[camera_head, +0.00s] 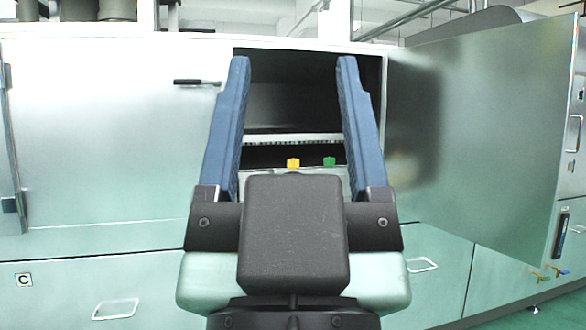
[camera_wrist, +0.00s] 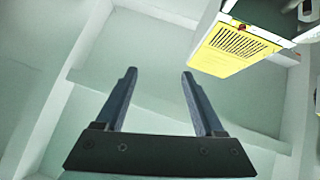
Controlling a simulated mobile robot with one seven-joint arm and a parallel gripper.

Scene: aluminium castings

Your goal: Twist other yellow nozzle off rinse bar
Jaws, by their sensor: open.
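A small yellow nozzle (camera_head: 293,163) shows inside the open compartment in the head view, between my gripper's fingers in the picture. A green nozzle (camera_head: 329,162) sits to its right. A pale horizontal bar (camera_head: 292,139) with a row of fine marks crosses the opening above them; I cannot tell whether it is the rinse bar. My gripper (camera_head: 294,75) is open and empty, its two blue fingers spread in front of the opening. The gripper's body hides what lies below the nozzles. The wrist view shows the open fingers (camera_wrist: 159,75) but no nozzle.
The machine's metal door (camera_head: 480,140) stands swung open on the right. A closed panel (camera_head: 110,130) with a black handle is on the left. A yellow slotted box (camera_wrist: 233,48) is at the wrist view's upper right.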

